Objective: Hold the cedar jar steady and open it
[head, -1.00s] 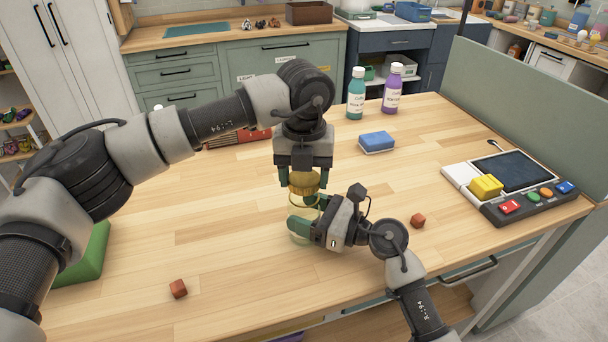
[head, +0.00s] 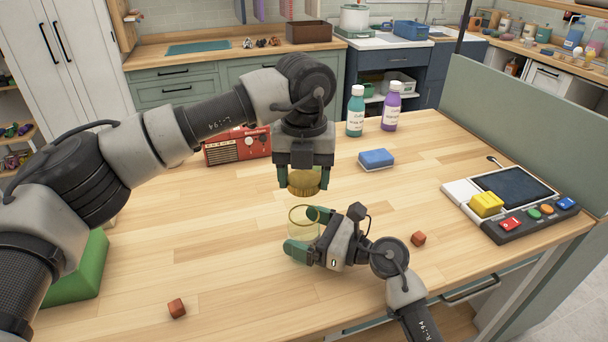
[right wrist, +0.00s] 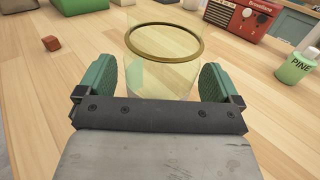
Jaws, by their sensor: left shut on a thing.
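The jar (head: 303,232) is a clear glass cylinder standing upright on the table, open at the top. The right wrist view shows its brass-coloured rim (right wrist: 164,42). My left gripper (head: 305,184) is above the jar, shut on the round golden-brown lid (head: 304,182), which is clear of the glass. My right gripper (head: 307,232) is at the jar from the right, one green finger on either side. In the right wrist view its fingers (right wrist: 158,85) look spread, with a small gap beside the glass, so it seems open. No jar label is readable.
A red radio (head: 237,146), a teal bottle (head: 356,112), a purple bottle (head: 391,108) and a blue sponge (head: 376,159) stand behind. A button panel (head: 525,215) is at right. A green block (head: 80,270) is far left.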

